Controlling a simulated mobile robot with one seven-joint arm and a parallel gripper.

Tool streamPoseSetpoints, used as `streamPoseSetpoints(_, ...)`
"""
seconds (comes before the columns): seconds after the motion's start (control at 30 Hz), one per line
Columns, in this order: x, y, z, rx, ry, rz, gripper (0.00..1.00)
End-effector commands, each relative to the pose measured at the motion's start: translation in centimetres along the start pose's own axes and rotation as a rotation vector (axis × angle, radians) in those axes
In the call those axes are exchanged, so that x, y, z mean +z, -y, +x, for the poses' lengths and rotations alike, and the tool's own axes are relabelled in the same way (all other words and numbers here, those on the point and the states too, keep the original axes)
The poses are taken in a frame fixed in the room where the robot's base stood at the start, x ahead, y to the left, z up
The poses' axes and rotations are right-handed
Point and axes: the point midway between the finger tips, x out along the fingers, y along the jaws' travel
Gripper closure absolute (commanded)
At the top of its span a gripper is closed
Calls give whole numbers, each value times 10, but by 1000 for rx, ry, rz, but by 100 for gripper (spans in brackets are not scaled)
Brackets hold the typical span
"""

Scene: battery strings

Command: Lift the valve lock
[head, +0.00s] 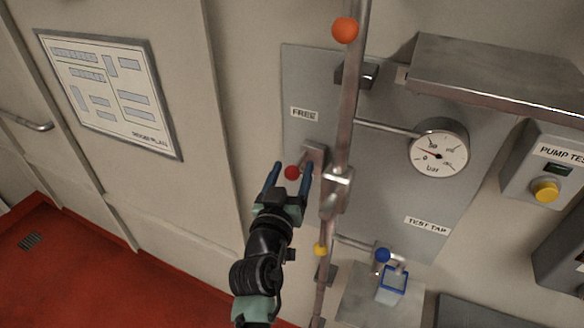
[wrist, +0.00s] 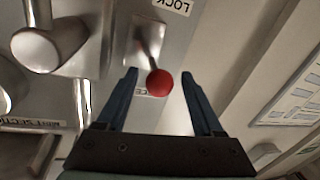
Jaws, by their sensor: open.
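The valve lock is a short metal lever with a red ball knob (head: 292,172), mounted on the grey panel left of the vertical pipe. In the wrist view the red knob (wrist: 159,83) and its metal stem (wrist: 149,42) show clearly. My gripper (head: 292,166) is open, with one blue finger on each side of the knob in the head view. In the wrist view the knob also appears between the fingertips (wrist: 159,74), with a gap on both sides. A "FREE" label (head: 304,114) is above the lever; a "LOCK" label (wrist: 170,4) shows upside down in the wrist view.
The vertical pipe (head: 346,110) with an orange ball (head: 345,30) stands just right of my gripper. A gauge (head: 438,152), test tap with blue knob (head: 382,255) and metal shelf (head: 495,72) lie further right. The wall left of the panel is clear up to a framed plan (head: 110,90).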

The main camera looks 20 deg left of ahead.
Motion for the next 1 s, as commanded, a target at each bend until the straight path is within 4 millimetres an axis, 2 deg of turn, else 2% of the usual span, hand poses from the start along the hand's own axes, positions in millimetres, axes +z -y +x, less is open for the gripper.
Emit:
streamPoseSetpoints(0.27, 0, 0, 1, 1, 0, 0, 31)
streamPoseSetpoints(0.37, 0, 0, 1, 1, 0, 0, 46)
streamPoseSetpoints(0.67, 0, 0, 1, 1, 0, 0, 100)
streamPoseSetpoints(1.0, 0, 0, 1, 0, 0, 0, 100)
